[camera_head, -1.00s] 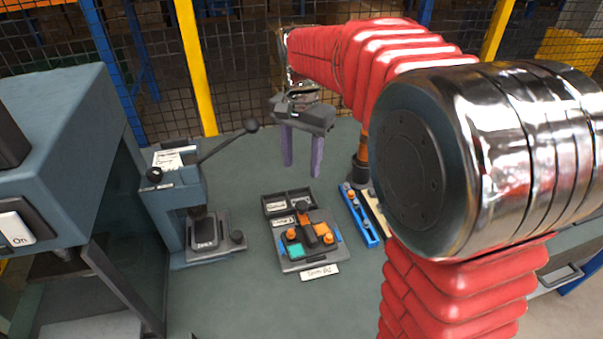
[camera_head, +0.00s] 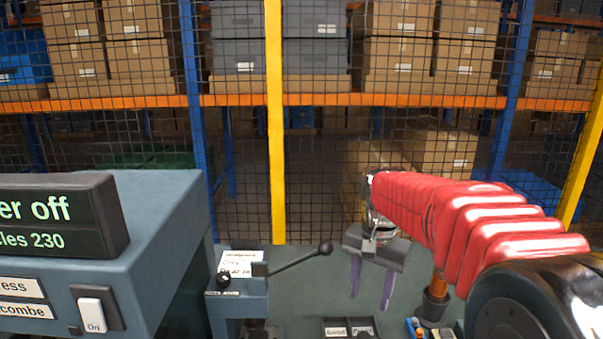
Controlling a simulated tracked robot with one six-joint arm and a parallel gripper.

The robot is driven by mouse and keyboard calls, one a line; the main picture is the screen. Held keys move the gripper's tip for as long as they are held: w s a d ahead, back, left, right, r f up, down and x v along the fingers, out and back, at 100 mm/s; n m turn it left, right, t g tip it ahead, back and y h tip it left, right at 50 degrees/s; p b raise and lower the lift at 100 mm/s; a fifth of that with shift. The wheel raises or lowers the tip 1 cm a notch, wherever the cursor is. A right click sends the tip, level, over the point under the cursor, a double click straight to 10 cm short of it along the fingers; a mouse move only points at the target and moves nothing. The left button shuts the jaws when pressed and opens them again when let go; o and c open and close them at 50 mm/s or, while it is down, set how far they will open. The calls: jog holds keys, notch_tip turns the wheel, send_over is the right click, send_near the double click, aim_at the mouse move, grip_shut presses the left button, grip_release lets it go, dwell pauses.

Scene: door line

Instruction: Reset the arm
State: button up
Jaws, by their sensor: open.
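My gripper (camera_head: 371,282) hangs at the end of my red-sleeved arm, right of the middle of the head view. Its two purple fingers point down and stand apart, with nothing between them. It is above the green-grey bench top (camera_head: 305,290), clear of the surface. The dark tray (camera_head: 350,328) with labelled compartments shows only its back edge at the bottom of the view. The rest of the tray is cut off by the frame.
A lever press (camera_head: 238,300) with a black-knobbed handle stands left of my gripper. A blue-grey machine (camera_head: 150,250) with a display and an On switch fills the left. A small pot (camera_head: 434,305) stands right of my gripper. Mesh fence and shelved boxes are behind.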

jog(key=s+r+n+t, duration=0.1)
jog(key=s+n+t, duration=0.4)
jog(key=s, duration=1.7)
jog(key=shift+s+n, duration=0.15)
jog(key=shift+n, duration=0.85)
